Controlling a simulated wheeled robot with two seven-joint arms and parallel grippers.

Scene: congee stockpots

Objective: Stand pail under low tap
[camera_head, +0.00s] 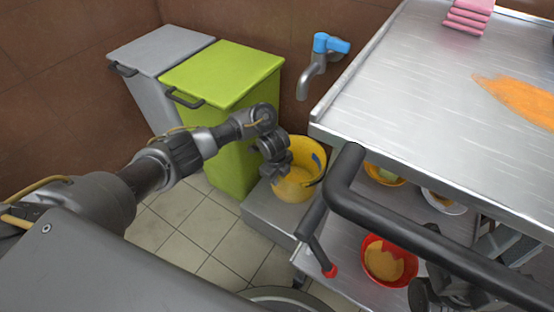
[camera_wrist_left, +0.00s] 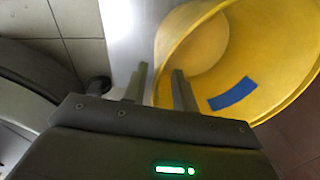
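The yellow pail (camera_head: 307,187) stands upright on a low grey step (camera_head: 256,216), below the wall tap (camera_head: 305,82) with its blue handle. A blue patch shows on the pail's inside wall, also in the left wrist view (camera_wrist_left: 232,93). My left gripper (camera_head: 281,170) is at the pail's left side, over its rim. In the left wrist view its two fingers (camera_wrist_left: 158,86) are apart, with the pail's rim (camera_wrist_left: 161,62) between them; contact is not clear. My right gripper (camera_head: 440,290) shows only partly at the lower right, and its fingers cannot be made out.
A green bin (camera_head: 225,75) and a grey bin (camera_head: 163,50) stand left of the step. A steel table (camera_head: 420,80) is on the right, with a lower shelf holding a red bowl (camera_head: 372,245) and other bowls. A dark rail (camera_head: 400,220) crosses in front of it.

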